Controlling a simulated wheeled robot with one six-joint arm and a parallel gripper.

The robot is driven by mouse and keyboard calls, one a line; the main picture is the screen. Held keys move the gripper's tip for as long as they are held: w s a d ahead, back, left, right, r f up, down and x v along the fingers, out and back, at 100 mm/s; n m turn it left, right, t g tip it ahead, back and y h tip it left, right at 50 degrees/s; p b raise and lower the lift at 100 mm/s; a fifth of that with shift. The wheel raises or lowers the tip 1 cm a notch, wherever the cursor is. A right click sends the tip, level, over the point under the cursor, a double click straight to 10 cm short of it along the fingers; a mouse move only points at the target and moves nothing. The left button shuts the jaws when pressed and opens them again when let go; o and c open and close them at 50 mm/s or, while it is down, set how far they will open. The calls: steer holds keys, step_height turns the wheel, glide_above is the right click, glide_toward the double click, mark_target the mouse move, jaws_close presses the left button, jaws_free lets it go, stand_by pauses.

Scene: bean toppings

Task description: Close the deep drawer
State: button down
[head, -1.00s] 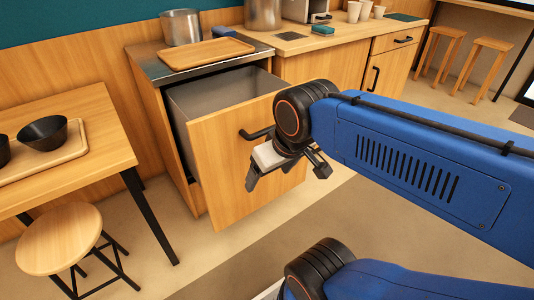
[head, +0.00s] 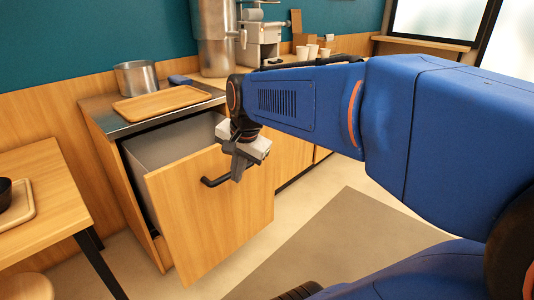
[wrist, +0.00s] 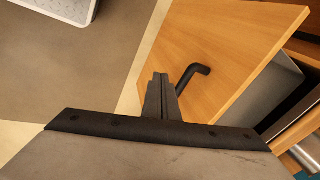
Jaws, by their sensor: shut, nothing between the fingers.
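The deep drawer has a light wood front (head: 205,225) and a grey inside (head: 175,143). It stands pulled out of its cabinet, with the inside showing. Its black bar handle (head: 212,183) is on the upper part of the front; the handle also shows in the wrist view (wrist: 194,73). My gripper (head: 236,174) is at the upper right of the drawer front, close to the handle. In the wrist view my gripper's fingers (wrist: 160,80) are together and empty, just left of the handle. I cannot tell whether they touch the front.
A metal top (head: 98,113) above the drawer bears a wooden tray (head: 160,103) and a steel pot (head: 138,77). A wooden table (head: 50,200) stands at the left. The floor with a grey-brown mat (head: 335,240) is clear in front of the drawer.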

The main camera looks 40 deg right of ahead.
steer(key=w+d+m, duration=0.4)
steer(key=d+m, duration=0.7)
steer(key=d, duration=0.2)
steer(key=w+d+m, duration=0.3)
steer(key=d+m, duration=0.7)
steer(key=d, duration=0.2)
steer(key=w+f, duration=0.6)
steer(key=f, duration=0.3)
steer(key=shift+w+f+g, duration=0.2)
steer(key=shift+w+g, duration=0.1)
steer(key=shift+g, duration=0.1)
